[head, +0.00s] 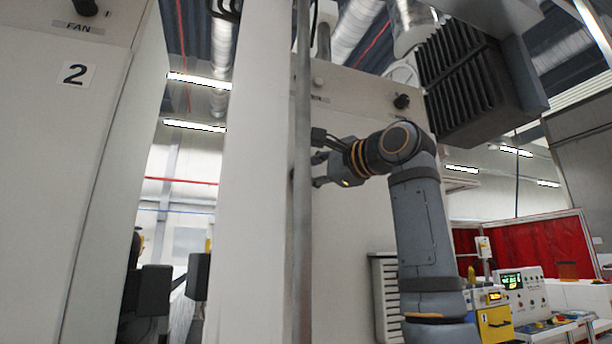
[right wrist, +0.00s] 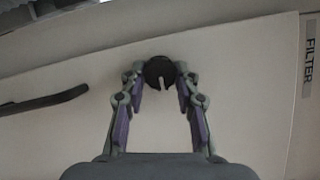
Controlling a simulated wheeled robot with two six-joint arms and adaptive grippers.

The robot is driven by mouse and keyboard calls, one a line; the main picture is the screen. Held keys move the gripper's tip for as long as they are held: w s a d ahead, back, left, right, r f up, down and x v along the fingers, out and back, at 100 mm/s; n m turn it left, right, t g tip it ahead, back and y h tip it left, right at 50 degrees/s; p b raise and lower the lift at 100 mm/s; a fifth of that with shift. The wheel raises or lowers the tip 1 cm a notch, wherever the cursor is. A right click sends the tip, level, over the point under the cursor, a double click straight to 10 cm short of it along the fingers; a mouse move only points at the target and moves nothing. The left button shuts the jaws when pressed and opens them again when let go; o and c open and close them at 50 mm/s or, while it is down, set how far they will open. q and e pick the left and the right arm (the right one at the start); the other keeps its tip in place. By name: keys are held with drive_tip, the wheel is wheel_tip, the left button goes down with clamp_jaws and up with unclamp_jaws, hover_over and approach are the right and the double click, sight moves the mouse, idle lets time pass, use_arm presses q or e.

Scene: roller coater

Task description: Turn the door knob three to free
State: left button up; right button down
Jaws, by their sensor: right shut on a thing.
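In the right wrist view a round black knob (right wrist: 158,71) with a pale pointer sits on a cream panel (right wrist: 235,90). The pointer points almost straight down. My right gripper (right wrist: 160,74) is shut on this knob, with a fingertip at each side of it. In the head view my right gripper (head: 318,168) reaches left to the edge of a white panel, partly behind a thin grey vertical post (head: 302,120). The held knob is hidden in the head view. My left gripper is not in view.
A black handle (right wrist: 45,103) lies left of the knob and a FILTER label (right wrist: 308,60) to its right. In the head view another black knob (head: 402,101) is on the panel behind my arm.

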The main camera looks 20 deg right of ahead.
idle(0.3)
drive_tip(key=c, duration=1)
unclamp_jaws()
drive_tip(key=shift+d, duration=0.1)
drive_tip(key=shift+s, duration=0.15)
drive_tip(key=v, duration=1.1)
drive_tip(key=shift+s+d+f, duration=0.1)
drive_tip(key=shift+s+d, duration=0.05)
drive_tip(key=shift+s, duration=0.15)
